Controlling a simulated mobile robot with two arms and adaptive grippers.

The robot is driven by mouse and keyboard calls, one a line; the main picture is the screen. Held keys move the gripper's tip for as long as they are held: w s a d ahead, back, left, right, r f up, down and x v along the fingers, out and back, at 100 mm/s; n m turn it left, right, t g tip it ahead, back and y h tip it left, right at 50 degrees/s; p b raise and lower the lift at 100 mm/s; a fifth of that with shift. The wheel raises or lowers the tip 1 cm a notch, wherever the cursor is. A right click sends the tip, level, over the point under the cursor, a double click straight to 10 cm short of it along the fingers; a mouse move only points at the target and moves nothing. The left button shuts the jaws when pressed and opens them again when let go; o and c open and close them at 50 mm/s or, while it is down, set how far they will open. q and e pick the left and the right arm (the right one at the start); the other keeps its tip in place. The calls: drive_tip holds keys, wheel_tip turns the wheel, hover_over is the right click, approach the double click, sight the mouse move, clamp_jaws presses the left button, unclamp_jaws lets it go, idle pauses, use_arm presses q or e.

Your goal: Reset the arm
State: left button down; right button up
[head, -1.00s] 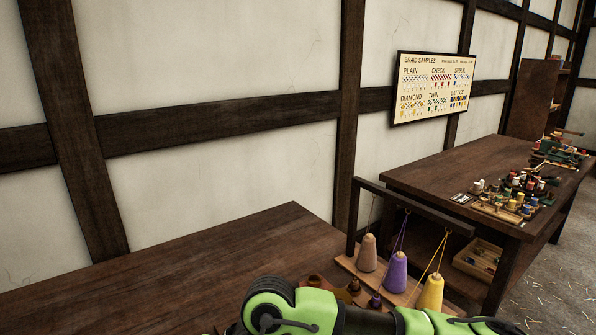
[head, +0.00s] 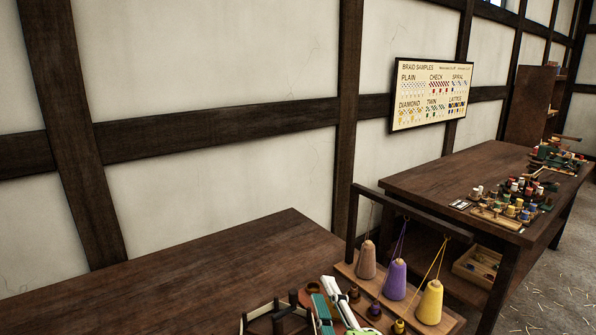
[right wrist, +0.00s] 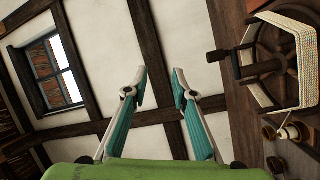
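My right gripper (head: 323,285) shows at the bottom of the head view, with white fingers and teal pads. It is just left of the wooden stand with thread cones. In the right wrist view my right gripper (right wrist: 158,73) has its two fingers apart with nothing between them, against the wall. My left gripper is not in the head view.
A dark spoked wheel (right wrist: 266,67) with pale cord stands close right of the gripper. The stand (head: 414,214) holds brown, purple (head: 395,280) and yellow (head: 430,302) cones. The near table (head: 200,265) is clear at left. Spools crowd the far table (head: 440,172).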

drive_tip(key=s+d+f+m+g+h, duration=0.2)
drive_tip(key=s+d+f+m+g, duration=0.3)
drive_tip(key=f, duration=0.5)
drive_tip(key=s+d+f+m+g+h, duration=0.2)
drive_tip(key=s+d+f+m+g, duration=0.3)
drive_tip(key=f, duration=0.6)
drive_tip(key=s+d+f+m+g, duration=0.2)
drive_tip(key=s+d+f+g, duration=0.15)
drive_tip(key=s, duration=0.55)
drive_tip(key=s+d+f+m+g, duration=0.2)
drive_tip(key=s+f, duration=0.3)
drive_tip(key=s, duration=0.4)
drive_tip(key=s+d+f+x, duration=0.1)
drive_tip(key=s+x, duration=0.2)
drive_tip(key=x, duration=0.9)
drive_tip(key=s+x, duration=0.2)
drive_tip(key=x, duration=0.9)
drive_tip(key=s+d+f+g, duration=0.1)
drive_tip(key=s+d+f, duration=0.2)
drive_tip(key=s+f, duration=1.6)
drive_tip(key=shift+g+h, duration=0.3)
drive_tip(key=shift+g, duration=0.05)
